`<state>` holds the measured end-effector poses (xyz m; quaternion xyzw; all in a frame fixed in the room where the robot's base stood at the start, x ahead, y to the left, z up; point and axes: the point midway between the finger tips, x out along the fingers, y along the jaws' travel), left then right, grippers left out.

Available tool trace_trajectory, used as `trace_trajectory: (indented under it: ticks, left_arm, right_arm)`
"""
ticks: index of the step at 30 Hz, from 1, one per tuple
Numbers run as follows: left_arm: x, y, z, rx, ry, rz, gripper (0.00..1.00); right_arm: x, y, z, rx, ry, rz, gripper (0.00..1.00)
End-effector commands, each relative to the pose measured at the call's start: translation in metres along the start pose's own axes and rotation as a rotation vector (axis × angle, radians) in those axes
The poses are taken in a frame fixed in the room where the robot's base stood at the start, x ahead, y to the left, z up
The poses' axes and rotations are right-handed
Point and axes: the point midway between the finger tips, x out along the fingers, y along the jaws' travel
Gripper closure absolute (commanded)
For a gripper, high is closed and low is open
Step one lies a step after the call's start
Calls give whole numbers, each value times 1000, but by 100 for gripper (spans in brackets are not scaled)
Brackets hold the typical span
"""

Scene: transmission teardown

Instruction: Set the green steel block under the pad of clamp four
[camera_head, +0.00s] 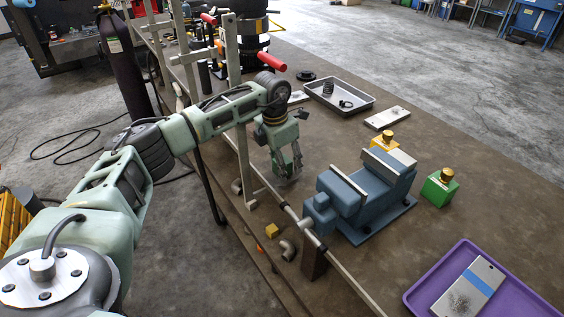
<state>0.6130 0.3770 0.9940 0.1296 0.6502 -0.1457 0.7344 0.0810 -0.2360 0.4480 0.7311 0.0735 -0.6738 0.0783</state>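The green steel block (437,190), with a brass knob on top, stands on the brown bench just right of the blue vise. My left gripper (289,168) points down over the bench, left of the vise and well apart from the green block. Its fingers are small and dark here, so I cannot tell how far they are apart; I see nothing held. Bar clamps with red handles (270,62) stand along the bench's left edge. No number shows on them, so I cannot tell which is clamp four, and its pad is not clear. My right gripper is out of view.
The blue vise (363,196) stands mid-bench, with a yellow block (384,143) behind it. A grey tray (339,97) lies farther back, a purple tray (412,300) at front right. A small yellow cube (272,230) lies near the edge. Bench right of the green block is clear.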

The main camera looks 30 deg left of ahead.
Motion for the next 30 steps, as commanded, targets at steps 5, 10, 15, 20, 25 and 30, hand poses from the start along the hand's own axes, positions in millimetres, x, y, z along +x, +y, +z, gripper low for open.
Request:
trace_trajectory:
  ticks: [5,10,15,20,25,30]
  left_arm:
    - [-1,0,0,0,0,0,47]
    - [-14,1,1,-1,-5,2,47]
    - [-43,1,1,0,-5,2,47]
    - [-66,1,1,0,-3,2,47]
    - [-77,0,0,-1,0,1,47]
    - [-78,0,0,-1,0,0,47]
  right_arm:
    - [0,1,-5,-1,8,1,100]
    - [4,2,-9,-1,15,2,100]
    - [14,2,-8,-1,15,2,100]
    - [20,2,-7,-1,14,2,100]
    - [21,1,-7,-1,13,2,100]
    - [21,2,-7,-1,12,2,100]
